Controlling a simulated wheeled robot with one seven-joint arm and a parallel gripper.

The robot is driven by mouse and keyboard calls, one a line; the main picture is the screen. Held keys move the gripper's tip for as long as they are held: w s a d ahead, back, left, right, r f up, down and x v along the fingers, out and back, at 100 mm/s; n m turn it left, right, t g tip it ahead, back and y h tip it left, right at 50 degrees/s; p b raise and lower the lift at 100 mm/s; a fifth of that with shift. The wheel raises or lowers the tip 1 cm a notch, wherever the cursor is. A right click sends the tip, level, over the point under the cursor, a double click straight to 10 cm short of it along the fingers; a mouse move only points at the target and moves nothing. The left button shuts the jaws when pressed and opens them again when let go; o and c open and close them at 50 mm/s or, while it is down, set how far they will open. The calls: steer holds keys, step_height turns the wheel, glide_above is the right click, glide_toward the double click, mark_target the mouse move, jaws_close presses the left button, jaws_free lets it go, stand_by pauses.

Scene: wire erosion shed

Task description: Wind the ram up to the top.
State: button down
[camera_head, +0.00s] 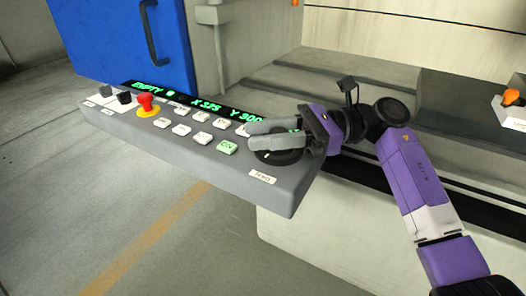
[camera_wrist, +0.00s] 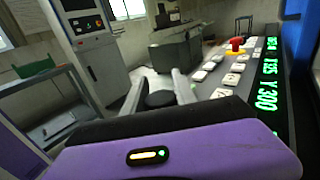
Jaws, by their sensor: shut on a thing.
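A grey control panel (camera_head: 235,180) carries a round black dial (camera_head: 278,157) near its right end, above a small white label whose word I cannot read surely. My gripper (camera_head: 252,136) reaches in from the right over this dial. In the wrist view its two grey fingers (camera_wrist: 158,80) stand on either side of a black knob (camera_wrist: 160,99) and are shut on it. In the head view the knob is hidden behind the fingers. I cannot make out the ram in either view. The green display (camera_head: 225,108) reads EMPTY, an X value and Y 300.
Several white buttons (camera_head: 181,129), a green button (camera_head: 227,147) and a red emergency stop (camera_head: 146,104) sit left of my gripper. A blue door (camera_head: 125,40) stands behind the panel. The floor (camera_head: 60,200) at left is clear. An orange-topped switch (camera_head: 510,98) is far right.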

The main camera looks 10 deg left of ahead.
steer(key=shift+s+n+g+h+b, duration=0.15)
steer(key=shift+n+g+h+b, duration=0.15)
steer(key=shift+n+g+b, duration=0.35)
steer(key=c, duration=1)
jaws_free()
steer(key=v, duration=0.7)
steer(key=shift+w+d, duration=0.25)
steer(key=shift+d, duration=0.1)
steer(key=shift+d, duration=0.1)
